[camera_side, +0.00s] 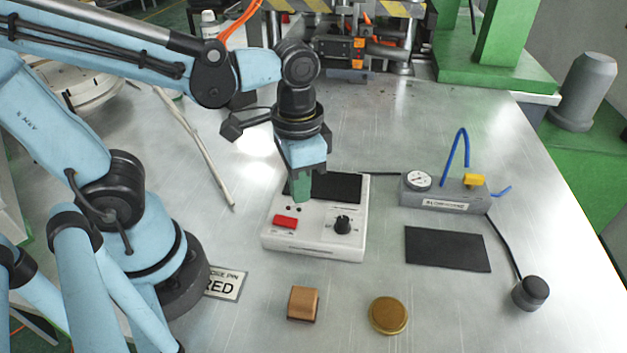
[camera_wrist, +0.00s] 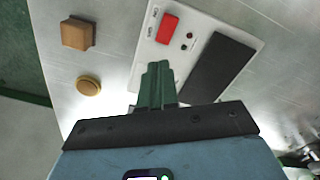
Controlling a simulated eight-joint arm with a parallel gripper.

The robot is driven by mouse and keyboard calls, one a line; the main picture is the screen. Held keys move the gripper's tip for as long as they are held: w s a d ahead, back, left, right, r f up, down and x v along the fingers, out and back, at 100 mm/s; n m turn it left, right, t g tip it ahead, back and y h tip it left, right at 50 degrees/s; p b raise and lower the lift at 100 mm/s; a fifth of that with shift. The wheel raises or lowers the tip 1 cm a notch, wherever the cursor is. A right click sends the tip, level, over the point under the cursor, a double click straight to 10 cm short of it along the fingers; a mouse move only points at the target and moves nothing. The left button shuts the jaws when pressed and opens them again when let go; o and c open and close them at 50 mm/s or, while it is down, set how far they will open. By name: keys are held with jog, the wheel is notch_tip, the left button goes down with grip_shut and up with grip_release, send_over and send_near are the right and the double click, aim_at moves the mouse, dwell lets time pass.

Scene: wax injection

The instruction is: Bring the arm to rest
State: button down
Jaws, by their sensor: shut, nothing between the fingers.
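My gripper (camera_side: 302,188) hangs pointing down over the white control box in the side view. Its green fingers are together with nothing between them, and they also show in the wrist view (camera_wrist: 158,75). The white control box (camera_side: 315,244) has a red switch (camera_side: 285,221), a black knob (camera_side: 343,225) and a black pad (camera_side: 336,187) on top. The fingers hide part of the box top near the pad. I cannot tell whether the fingertips touch the box. In the wrist view the red switch (camera_wrist: 167,28) and black pad (camera_wrist: 217,68) lie beyond the fingertips.
A brown block (camera_side: 303,303) and a round brass piece (camera_side: 388,315) lie at the front. A grey gauge unit (camera_side: 445,199) with a blue tube, a black mat (camera_side: 447,249) and a black cylinder (camera_side: 530,292) are at the right. A thin rod (camera_side: 200,150) lies at the left.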

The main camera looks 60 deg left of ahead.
jog(key=shift+r, duration=0.55)
jog(key=w+a+r+n+t, duration=0.2)
jog(key=w+a+n+t, duration=0.1)
jog(key=t, duration=0.4)
jog(key=w+a, duration=0.1)
jog(key=a, duration=0.1)
jog(key=shift+w+a, duration=0.4)
jog(key=shift+r, duration=0.1)
